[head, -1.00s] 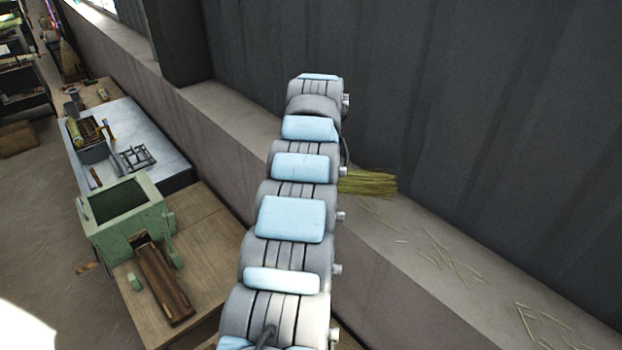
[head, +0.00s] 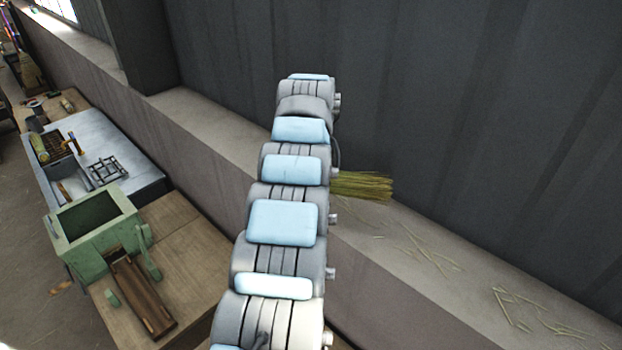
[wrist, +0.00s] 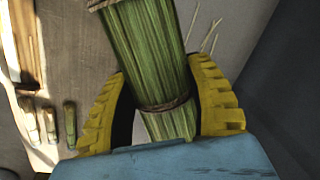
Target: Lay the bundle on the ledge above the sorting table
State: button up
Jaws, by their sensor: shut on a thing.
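The bundle of green straw (wrist: 150,55) fills the middle of the wrist view, tied with brown bands. My gripper (wrist: 172,105) has its yellow fingers on both sides of it and is shut on it. In the head view the bundle's loose yellow-green end (head: 362,186) sticks out to the right from behind my arm, over or on the ledge. My gripper is hidden behind the arm there. The ledge (head: 420,225) is a long pale concrete shelf along the dark wall. I cannot tell whether the bundle touches it. The wooden table (head: 185,240) stands below the ledge.
Loose straws (head: 425,255) lie scattered on the ledge to the right. A green machine (head: 95,225) with a brown wooden chute (head: 143,298) stands on the table. A metal worktop (head: 60,165) with tools is farther back. The dark corrugated wall (head: 430,90) bounds the ledge behind.

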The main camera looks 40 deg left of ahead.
aim_at(376, 188)
jog(key=shift+w+d+r+m, duration=0.1)
jog(key=shift+w+d+m, duration=0.45)
jog(key=shift+d, duration=0.4)
jog(key=shift+w+d+m, duration=0.3)
jog(key=shift+w+d, duration=0.3)
jog(key=shift+d, duration=0.3)
jog(key=shift+w+d+r+m, duration=0.1)
jog(key=shift+w+d+m, duration=0.45)
jog(key=shift+d, duration=0.4)
jog(key=w+d+m, duration=0.1)
jog(key=d, duration=0.2)
jog(key=w+d+m, duration=0.1)
jog(key=d, duration=0.2)
jog(key=w+d+m, duration=0.1)
jog(key=d, duration=0.2)
jog(key=shift+w+r+t+h, duration=0.15)
jog(key=shift+w+t+h, duration=0.15)
jog(key=shift+w+h, duration=0.1)
jog(key=shift+f+b, duration=2.1)
jog(key=shift+f, duration=2.7)
jog(key=o, duration=1.2)
jog(key=r, duration=0.4)
jog(key=s+r, duration=0.1)
jog(key=r, duration=0.3)
jog(key=s+r, duration=0.1)
jog(key=r, duration=0.3)
jog(key=shift+s, duration=0.2)
